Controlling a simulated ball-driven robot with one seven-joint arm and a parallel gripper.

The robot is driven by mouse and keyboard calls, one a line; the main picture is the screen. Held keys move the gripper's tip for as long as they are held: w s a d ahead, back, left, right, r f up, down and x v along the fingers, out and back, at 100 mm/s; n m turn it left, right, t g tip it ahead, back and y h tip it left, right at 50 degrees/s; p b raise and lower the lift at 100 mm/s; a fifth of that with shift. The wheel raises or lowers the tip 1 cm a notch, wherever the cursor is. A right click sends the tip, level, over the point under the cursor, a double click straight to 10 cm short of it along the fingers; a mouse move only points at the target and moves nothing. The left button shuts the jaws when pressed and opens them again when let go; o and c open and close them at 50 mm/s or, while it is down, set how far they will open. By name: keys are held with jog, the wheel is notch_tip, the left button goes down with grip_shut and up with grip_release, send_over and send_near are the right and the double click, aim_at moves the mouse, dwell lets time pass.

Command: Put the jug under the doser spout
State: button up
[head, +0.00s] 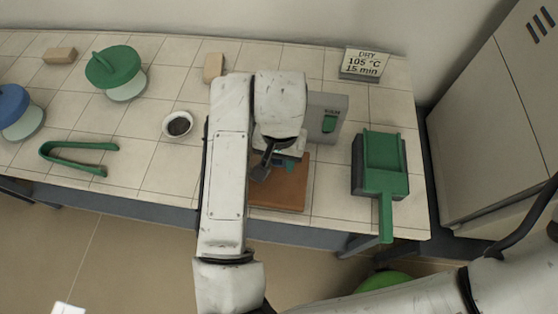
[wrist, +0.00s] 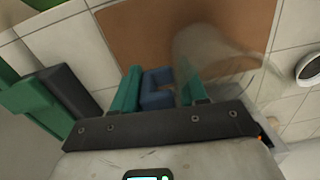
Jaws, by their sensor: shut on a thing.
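My gripper (wrist: 160,88) is shut on a blue part, seemingly the handle of the jug, between its green fingers. The jug (wrist: 215,50) looks clear and faint in the wrist view, beside the right finger and over a brown board (wrist: 140,25). In the head view my arm covers most of the jug, and my gripper (head: 283,164) is partly visible above the brown board (head: 285,195). The grey doser (head: 330,112) with a green panel stands behind the board, right of my arm. Its spout is hidden. I cannot tell whether the jug touches the board.
A white bowl of dark grains (head: 178,124), green tongs (head: 80,157) and lidded jars (head: 115,68) are on the left. A large cabinet (head: 490,115) closes off the right side.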

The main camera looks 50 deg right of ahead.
jog(key=shift+f, duration=1)
jog(key=shift+f, duration=0.2)
jog(key=o, duration=1.1)
jog(key=shift+o, duration=0.2)
jog(key=shift+r, duration=0.2)
